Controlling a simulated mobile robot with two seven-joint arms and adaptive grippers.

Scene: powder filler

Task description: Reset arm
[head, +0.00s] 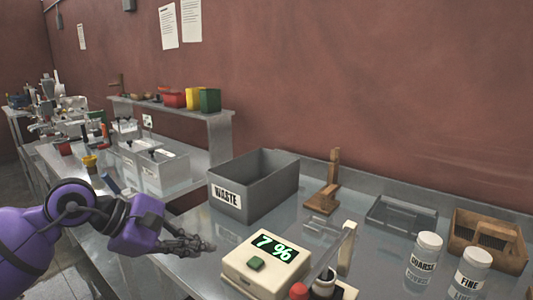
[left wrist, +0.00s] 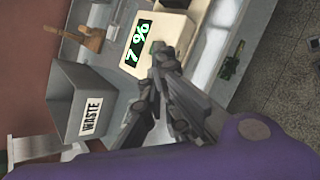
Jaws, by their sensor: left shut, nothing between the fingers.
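My left arm is purple and comes in from the left in the head view. Its dark gripper (head: 208,246) is shut and empty, over the left part of the metal table, just left of the powder filler. In the left wrist view the gripper (left wrist: 160,75) shows with its fingers together. The cream powder filler (head: 237,282) has a green display reading 7 % and a green button (head: 256,264). The filler also shows in the left wrist view (left wrist: 165,28), beyond the fingers. My right gripper is not in view.
A grey WASTE bin (head: 270,196) stands behind the gripper. White jars marked COARSE (head: 424,258) and FINE (head: 470,268) stand at the right.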

